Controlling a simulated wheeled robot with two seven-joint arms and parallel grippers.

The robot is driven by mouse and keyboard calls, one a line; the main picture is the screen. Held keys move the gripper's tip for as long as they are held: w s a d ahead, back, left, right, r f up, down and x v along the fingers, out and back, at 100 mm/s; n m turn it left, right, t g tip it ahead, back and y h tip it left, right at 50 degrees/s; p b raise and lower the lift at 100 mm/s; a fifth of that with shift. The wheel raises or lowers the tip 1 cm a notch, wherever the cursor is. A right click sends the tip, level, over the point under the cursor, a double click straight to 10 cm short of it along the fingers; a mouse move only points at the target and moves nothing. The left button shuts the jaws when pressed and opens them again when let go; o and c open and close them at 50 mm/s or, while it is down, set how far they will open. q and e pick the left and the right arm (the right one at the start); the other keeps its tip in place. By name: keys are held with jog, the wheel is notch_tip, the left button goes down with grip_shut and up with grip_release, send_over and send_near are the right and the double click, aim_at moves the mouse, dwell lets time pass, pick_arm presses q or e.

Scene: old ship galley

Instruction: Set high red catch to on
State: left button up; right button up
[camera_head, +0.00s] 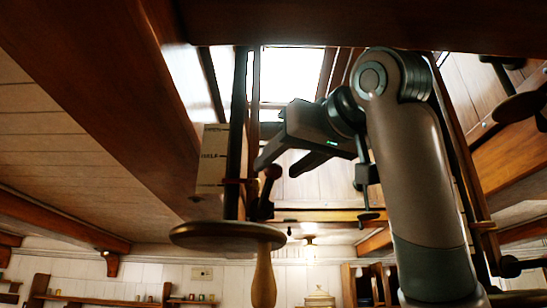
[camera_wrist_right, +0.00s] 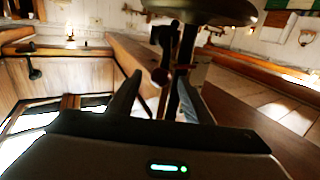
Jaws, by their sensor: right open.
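Which setting the catch is in is unclear. My left gripper is not in view.
A round wooden disc (camera_head: 225,235) with a turned wooden handle (camera_head: 264,280) hangs below the rod. A pale printed card (camera_head: 211,160) is behind it. Heavy wooden beams (camera_head: 100,70) frame a bright skylight (camera_head: 291,74). A black fitting (camera_head: 367,176) hangs to the right, near my arm.

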jog(key=shift+p+x, duration=0.65)
jog(key=shift+x, duration=1.1)
grip_shut()
